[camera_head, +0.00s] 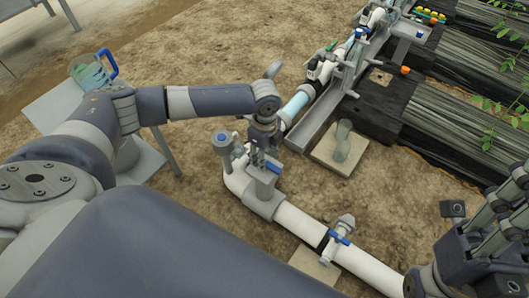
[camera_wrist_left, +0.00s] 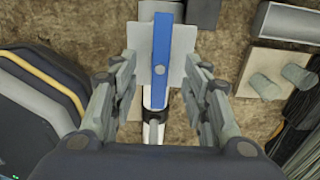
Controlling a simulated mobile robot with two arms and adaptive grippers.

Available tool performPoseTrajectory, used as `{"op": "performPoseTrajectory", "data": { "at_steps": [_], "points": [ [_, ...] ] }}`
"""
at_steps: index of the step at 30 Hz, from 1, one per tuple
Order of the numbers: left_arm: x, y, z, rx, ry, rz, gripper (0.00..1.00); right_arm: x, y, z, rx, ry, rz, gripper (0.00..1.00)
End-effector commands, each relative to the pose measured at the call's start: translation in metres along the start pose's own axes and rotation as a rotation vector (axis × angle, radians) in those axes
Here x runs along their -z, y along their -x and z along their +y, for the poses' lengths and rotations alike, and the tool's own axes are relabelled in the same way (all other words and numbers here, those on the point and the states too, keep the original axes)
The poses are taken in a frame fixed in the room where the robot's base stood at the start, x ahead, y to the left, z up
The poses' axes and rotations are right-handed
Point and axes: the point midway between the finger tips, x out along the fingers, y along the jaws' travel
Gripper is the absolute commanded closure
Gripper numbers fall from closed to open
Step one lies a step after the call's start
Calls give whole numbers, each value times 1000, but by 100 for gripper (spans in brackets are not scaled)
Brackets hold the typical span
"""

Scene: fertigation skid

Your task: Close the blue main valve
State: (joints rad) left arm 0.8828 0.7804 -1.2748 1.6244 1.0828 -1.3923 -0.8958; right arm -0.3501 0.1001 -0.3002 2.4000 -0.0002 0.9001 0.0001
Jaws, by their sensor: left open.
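A blue lever handle (camera_head: 272,167) sits on a grey valve body on the white pipe, in the middle of the head view. In the left wrist view the long blue handle (camera_wrist_left: 161,50) lies lengthwise between my fingers, with a round bolt on it and a grey plate beneath. My left gripper (camera_head: 264,150) is open and points down over this handle. In the left wrist view its fingers (camera_wrist_left: 160,95) stand apart on either side, with gaps to the handle. My right gripper (camera_head: 490,222) is at the right edge of the head view, away from the pipe; its jaw opening is unclear.
A second blue-handled valve (camera_head: 340,237) is nearer on the white pipe (camera_head: 310,226). A gauge-like fitting (camera_head: 222,140) stands left of my left gripper. A clear vessel (camera_head: 342,140) is on a pad to the right. A blue-handled jug (camera_head: 92,70) sits on a side table.

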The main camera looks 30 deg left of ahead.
Motion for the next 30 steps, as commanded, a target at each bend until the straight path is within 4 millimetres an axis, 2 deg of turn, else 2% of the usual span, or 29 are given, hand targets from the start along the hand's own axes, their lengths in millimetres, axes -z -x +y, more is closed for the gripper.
{"op": "performPoseTrajectory", "data": {
  "at_steps": [8, 24, 30],
  "points": [
    [0, -3, 0, -1, 1, 0, 57, 0, 1, 0, 0, 0, -1, 59],
    [0, -43, 0, 0, 2, 0, 57, -2, 9, 0, 0, 0, -1, 59],
    [0, -45, 0, 0, 2, 0, 57, -2, 9, 0, 0, 0, -1, 59]
  ]
}}
